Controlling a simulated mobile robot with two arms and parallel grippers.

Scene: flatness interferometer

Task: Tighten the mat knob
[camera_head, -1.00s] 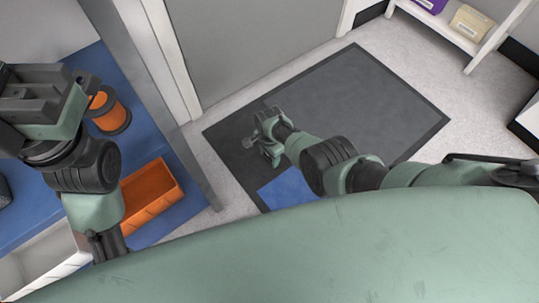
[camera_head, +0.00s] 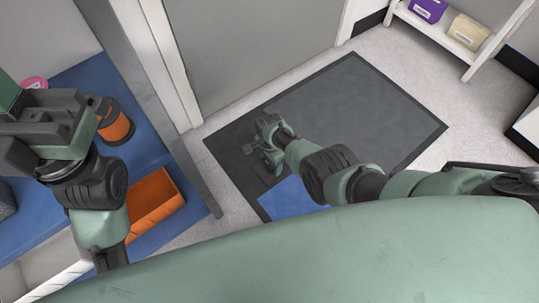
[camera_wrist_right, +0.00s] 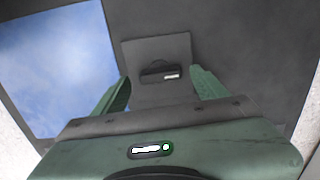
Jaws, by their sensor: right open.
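The dark grey mat (camera_head: 365,100) lies on the floor with a darker border and a blue rectangle (camera_head: 295,198) on it. My right gripper (camera_head: 262,147) is over the mat's left part, with its fingers apart. In the right wrist view, a grey plate (camera_wrist_right: 150,48) with a small dark knob-like part (camera_wrist_right: 160,70) shows between the spread fingers of my right gripper (camera_wrist_right: 161,77). I cannot tell whether the fingers touch it. My left gripper (camera_head: 45,125) is at the left over the blue surface; its jaw opening is unclear.
An orange spool (camera_head: 115,122) and an orange bin (camera_head: 153,198) are on the blue surface (camera_head: 85,70) at the left. A grey post (camera_head: 165,120) stands beside it. A white shelf (camera_head: 440,38) with purple and cream boxes is at the back right.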

